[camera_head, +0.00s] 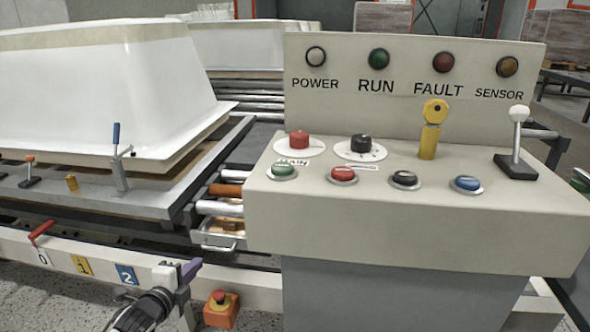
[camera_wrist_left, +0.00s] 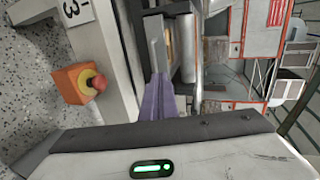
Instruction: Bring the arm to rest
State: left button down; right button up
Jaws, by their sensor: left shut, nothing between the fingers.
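My left gripper (camera_head: 190,268) is at the lower left of the head view, in front of the machine's front rail. Its purple fingers are together and hold nothing. In the left wrist view the shut fingers (camera_wrist_left: 158,97) point up the picture, near a grey metal handle. I cannot tell whether they touch it. My right gripper does not show.
A control console (camera_head: 420,225) with buttons, lamps and a joystick stands at the right. A white bathtub shell (camera_head: 100,90) lies on the machine at the left. An orange emergency-stop box (camera_head: 221,310) is low beside the gripper. The front rail carries number labels (camera_head: 82,266).

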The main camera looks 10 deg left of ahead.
pick_arm(q)
jog(key=s+d+f+n+g, duration=0.3)
jog(key=s+d+f+n, duration=0.15)
jog(key=s+d, duration=0.35)
jog(key=s+d+n+g, duration=0.2)
jog(key=s+n+g, duration=0.15)
jog(key=s, duration=0.65)
jog(key=s+d+r+n+g, duration=0.1)
jog(key=s+d+n+g, duration=0.2)
jog(key=s, duration=0.7)
jog(key=s+d+n+g, duration=0.2)
jog(key=s+n, duration=0.3)
jog(key=s, duration=0.5)
jog(key=w+d+f+t+h, duration=0.35)
jog(key=w+d+t, duration=0.25)
jog(key=d, duration=0.3)
notch_tip(320, 180, up, 10)
jog(key=a+p, duration=0.2)
jog(key=p, duration=1.5)
jog(key=shift+s+a+r+m, duration=0.15)
jog(key=shift+s+r+m, duration=0.15)
jog(key=shift+s, duration=0.1)
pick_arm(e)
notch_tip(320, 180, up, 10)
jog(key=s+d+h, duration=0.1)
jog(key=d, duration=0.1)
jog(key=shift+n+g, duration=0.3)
